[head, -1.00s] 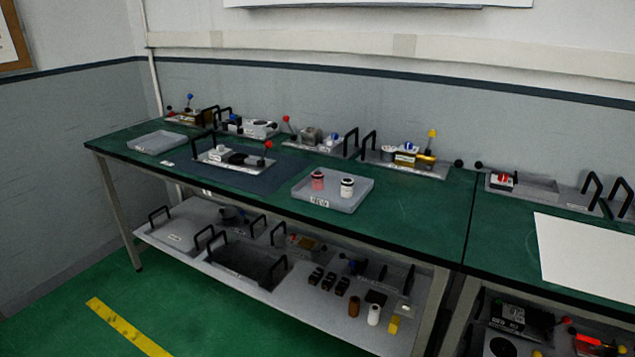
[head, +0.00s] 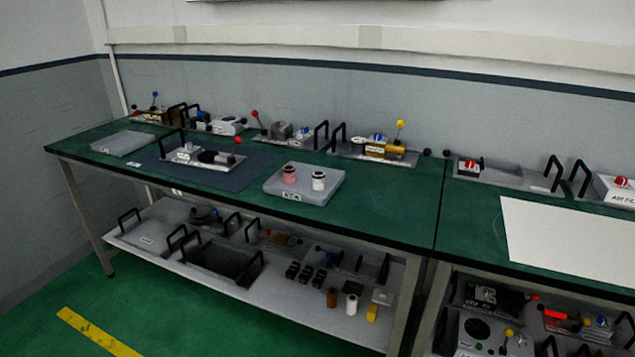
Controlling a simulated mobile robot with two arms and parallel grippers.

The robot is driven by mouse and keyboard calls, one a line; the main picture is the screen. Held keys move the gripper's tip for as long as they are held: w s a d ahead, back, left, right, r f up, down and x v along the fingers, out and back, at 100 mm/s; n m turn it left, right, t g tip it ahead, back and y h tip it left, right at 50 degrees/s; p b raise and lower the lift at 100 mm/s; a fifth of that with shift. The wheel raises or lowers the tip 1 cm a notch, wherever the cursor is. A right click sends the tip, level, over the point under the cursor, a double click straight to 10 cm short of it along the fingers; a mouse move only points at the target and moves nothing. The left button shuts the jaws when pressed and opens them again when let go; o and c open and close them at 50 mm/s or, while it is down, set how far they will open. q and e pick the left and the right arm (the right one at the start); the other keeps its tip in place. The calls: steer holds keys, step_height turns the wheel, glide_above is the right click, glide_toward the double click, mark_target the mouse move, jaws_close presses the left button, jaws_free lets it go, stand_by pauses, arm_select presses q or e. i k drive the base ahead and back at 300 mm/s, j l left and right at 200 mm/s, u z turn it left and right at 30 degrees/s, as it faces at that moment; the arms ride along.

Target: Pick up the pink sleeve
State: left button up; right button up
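The pink sleeve (head: 289,176) stands upright in a shallow grey tray (head: 312,200) on the green bench top. Its top end is dark. A white sleeve (head: 318,181) with a dark top stands just to its right in the same tray, apart from it. Neither of my grippers shows in the head view, and nothing touches the pink sleeve.
A dark mat (head: 262,172) with a handled device tray lies left of the sleeves' tray. Several handled trays with devices line the bench's back. An empty grey tray (head: 122,143) sits at the left. The bench top (head: 395,206) right of the sleeves is clear. A lower shelf (head: 300,312) holds more parts.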

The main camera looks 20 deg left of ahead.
mark_target(288, 171)
steer(key=i+j, duration=0.1)
steer(key=j, duration=0.25)
steer(key=i+j, duration=0.15)
steer(key=j, duration=0.15)
steer(key=i+j, duration=0.1)
steer(key=j, duration=0.25)
steer(key=i+j, duration=0.15)
steer(key=j, duration=0.2)
steer(key=i+j, duration=0.1)
steer(key=j, duration=0.2)
